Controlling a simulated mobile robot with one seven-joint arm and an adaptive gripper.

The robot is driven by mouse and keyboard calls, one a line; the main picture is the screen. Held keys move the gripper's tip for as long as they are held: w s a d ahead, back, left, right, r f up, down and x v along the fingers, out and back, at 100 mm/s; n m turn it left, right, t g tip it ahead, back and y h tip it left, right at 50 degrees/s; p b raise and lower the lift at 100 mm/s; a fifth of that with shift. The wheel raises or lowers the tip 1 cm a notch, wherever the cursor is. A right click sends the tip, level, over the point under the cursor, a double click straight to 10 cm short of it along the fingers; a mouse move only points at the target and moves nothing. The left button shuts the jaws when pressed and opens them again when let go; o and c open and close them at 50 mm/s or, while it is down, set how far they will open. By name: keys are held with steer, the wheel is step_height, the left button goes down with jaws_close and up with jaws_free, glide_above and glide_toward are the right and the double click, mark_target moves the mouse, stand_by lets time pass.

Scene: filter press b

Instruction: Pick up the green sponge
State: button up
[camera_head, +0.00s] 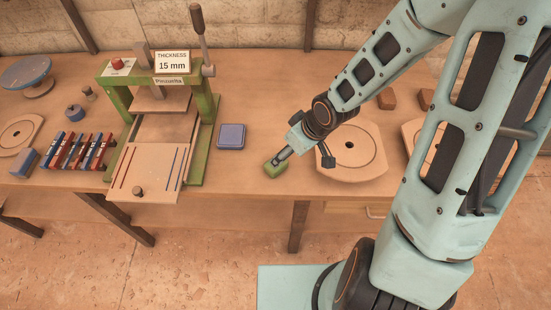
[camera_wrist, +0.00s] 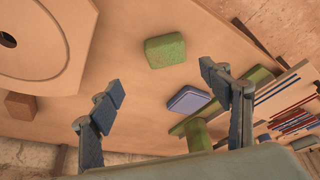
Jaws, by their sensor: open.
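The green sponge (camera_head: 275,168) lies on the table near its front edge, left of a round-holed board. It also shows in the wrist view (camera_wrist: 165,50), above and between my fingertips. My gripper (camera_head: 279,159) is at the sponge in the head view, pointing down and left. In the wrist view my gripper (camera_wrist: 162,85) has its two fingers wide apart with nothing between them. In the head view the fingers overlap the sponge, so I cannot tell whether they touch it.
A blue pad (camera_head: 232,136) lies left of the sponge. The green press (camera_head: 202,130) stands further left, with its sign. A board with a round hole (camera_head: 350,153) lies right of the sponge, under my arm. Bare table lies between the pad and the sponge.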

steer(key=b+x, duration=0.1)
steer(key=x, duration=0.2)
steer(key=s+b+x, duration=0.1)
steer(key=x, duration=0.1)
steer(key=shift+w+a+f+b, duration=0.15)
steer(key=shift+f+b, duration=0.15)
steer(key=shift+b, duration=0.05)
steer(key=shift+a+b+x, duration=0.2)
steer(key=shift+x, duration=1.15)
steer(key=shift+a+b+x, duration=0.15)
steer(key=shift+b+x, duration=0.05)
steer(key=shift+x, duration=1.15)
steer(key=shift+w+r, duration=0.2)
steer(key=shift+c, duration=0.6)
steer(key=c, duration=1.1)
steer(key=shift+o, duration=0.2)
steer(key=shift+r, duration=0.15)
